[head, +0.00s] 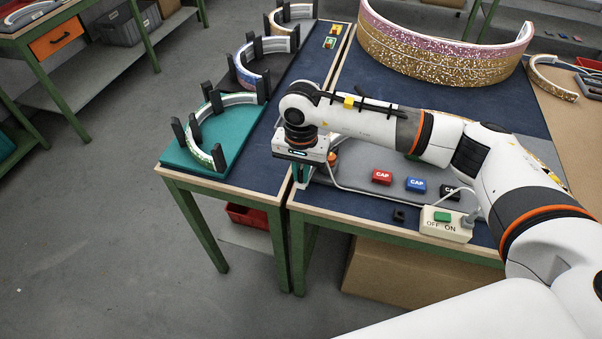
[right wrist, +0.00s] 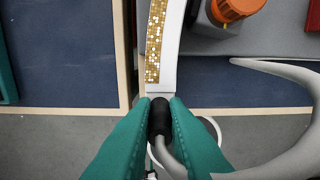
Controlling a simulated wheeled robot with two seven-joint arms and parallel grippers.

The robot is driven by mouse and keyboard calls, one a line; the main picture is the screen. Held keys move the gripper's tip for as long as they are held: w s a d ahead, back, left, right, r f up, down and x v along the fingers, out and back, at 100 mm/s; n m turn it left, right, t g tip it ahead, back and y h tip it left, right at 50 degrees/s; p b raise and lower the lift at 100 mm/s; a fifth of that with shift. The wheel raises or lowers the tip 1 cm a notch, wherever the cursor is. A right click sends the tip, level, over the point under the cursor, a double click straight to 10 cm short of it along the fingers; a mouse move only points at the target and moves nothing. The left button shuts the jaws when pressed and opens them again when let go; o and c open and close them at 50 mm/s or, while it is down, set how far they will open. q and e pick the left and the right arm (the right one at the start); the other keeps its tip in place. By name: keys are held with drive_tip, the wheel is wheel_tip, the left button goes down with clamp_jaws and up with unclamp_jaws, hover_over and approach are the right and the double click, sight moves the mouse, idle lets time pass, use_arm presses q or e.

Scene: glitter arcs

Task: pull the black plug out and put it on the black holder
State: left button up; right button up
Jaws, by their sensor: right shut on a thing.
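In the right wrist view, my right gripper (right wrist: 159,112) has its teal fingers shut on the black plug (right wrist: 159,118), with a grey cable trailing from it. The plug's front end is right at the end of a white arc with a gold glitter strip (right wrist: 154,45); I cannot tell whether it is still inserted. In the head view the right gripper (head: 300,172) is at the table's front edge, its fingers mostly hidden under the wrist. A small black block (head: 399,215), perhaps the black holder, stands left of the white switch box. My left gripper is not in view.
The switch box (head: 445,228) marked OFF and ON has a green switch. Red (head: 382,177), blue (head: 415,184) and black (head: 450,191) CAP blocks stand behind it. An orange-capped container (right wrist: 234,8) is close to the gripper.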

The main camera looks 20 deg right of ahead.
sight(301, 169)
clamp_jaws()
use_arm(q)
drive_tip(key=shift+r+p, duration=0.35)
use_arm(e)
drive_tip(key=shift+r, duration=0.8)
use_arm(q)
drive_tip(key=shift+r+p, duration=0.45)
use_arm(e)
drive_tip(key=shift+r, duration=1)
